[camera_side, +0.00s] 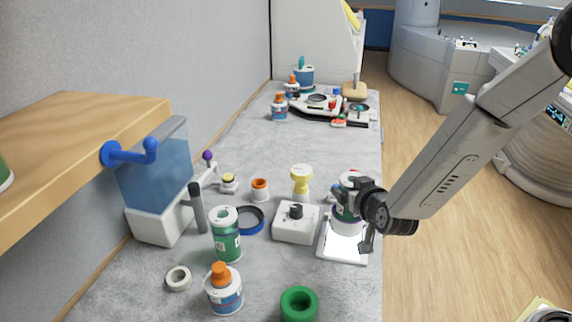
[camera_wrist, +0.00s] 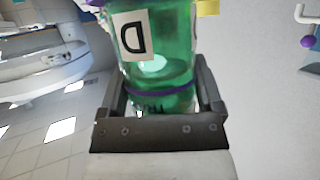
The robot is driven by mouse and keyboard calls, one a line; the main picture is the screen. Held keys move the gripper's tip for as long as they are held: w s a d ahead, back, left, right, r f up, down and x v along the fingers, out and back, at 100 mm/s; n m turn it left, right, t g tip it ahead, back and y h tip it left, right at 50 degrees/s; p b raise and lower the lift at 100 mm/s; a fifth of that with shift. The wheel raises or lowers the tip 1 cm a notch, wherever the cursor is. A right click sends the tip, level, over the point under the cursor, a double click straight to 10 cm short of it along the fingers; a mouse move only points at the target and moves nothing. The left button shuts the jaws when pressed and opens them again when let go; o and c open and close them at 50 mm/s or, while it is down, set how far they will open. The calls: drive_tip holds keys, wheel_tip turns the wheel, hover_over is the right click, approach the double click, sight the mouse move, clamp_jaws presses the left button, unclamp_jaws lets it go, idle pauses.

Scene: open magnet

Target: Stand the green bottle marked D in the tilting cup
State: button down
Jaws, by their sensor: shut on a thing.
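My gripper (camera_wrist: 162,92) is shut on the green bottle marked D (camera_wrist: 172,62), with one finger on each side of it. In the wrist view the D label faces the camera and a purple band crosses the bottle. In the side view my gripper (camera_side: 352,196) holds the bottle at the right edge of the bench, partly hiding it. Just below it is a white round piece, seemingly the tilting cup (camera_side: 347,226), over a white square plate (camera_side: 343,249). I cannot tell whether the bottle touches the cup or is inside it.
A white box with a black knob (camera_side: 297,227) stands just left of the plate. A yellow-topped piece (camera_side: 302,182), a green-and-white canister (camera_side: 226,240), an orange-capped bottle (camera_side: 224,290) and a green ring (camera_side: 299,304) stand on the bench. The bench ends just right of the plate.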

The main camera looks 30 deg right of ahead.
unclamp_jaws()
drive_tip(key=v, duration=0.7)
drive_tip(key=shift+s+r, duration=0.25)
drive_tip(key=shift+r, duration=0.1)
idle(0.7)
